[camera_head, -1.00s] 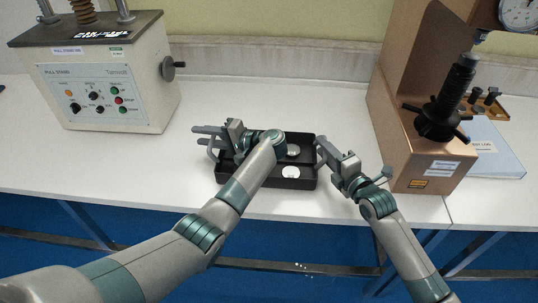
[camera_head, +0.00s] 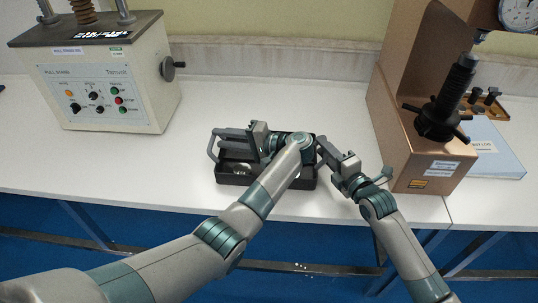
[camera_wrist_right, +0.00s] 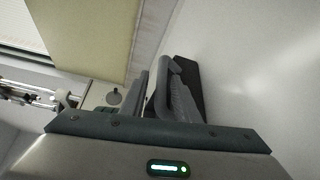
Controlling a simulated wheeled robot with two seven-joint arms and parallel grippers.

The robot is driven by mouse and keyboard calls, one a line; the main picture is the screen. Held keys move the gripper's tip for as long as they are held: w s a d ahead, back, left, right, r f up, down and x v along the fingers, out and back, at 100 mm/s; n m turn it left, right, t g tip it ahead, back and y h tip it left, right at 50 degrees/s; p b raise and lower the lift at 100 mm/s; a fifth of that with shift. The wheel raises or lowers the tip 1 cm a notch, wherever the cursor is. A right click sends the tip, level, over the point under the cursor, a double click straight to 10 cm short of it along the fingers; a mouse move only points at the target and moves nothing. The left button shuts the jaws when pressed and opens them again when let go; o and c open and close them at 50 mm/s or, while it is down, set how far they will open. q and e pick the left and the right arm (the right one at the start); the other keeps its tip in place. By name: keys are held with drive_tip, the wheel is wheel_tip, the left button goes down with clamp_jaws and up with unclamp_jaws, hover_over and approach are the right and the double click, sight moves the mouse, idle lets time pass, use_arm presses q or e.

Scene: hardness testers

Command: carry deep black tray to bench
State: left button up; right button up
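The deep black tray (camera_head: 236,180) stands on the white bench, near its front edge. It has a grey loop handle (camera_head: 211,148) at its left end. My left gripper (camera_head: 230,141) is over the tray's left part, its fingers spread and pointing left towards that handle; my left arm hides much of the tray. My right gripper (camera_head: 323,150) is at the tray's right end. In the right wrist view its fingers (camera_wrist_right: 160,100) are either side of what looks like the right handle, with the dark tray (camera_wrist_right: 187,72) beyond; whether they grip it is unclear.
A pull-stand machine (camera_head: 110,90) stands on the bench (camera_head: 120,165) at left. A copper-coloured tester (camera_head: 405,130) stands close right of my right gripper, with a pale blue booklet (camera_head: 495,150) beside it. The bench behind the tray is clear.

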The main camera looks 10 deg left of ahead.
drive_tip(key=shift+s+d+f, duration=0.15)
drive_tip(key=shift+s+d, duration=0.3)
drive_tip(key=shift+s, duration=0.15)
drive_tip(key=v, duration=1)
drive_tip(key=shift+s+r, duration=0.2)
drive_tip(key=shift+r, duration=0.1)
drive_tip(key=shift+d, duration=0.15)
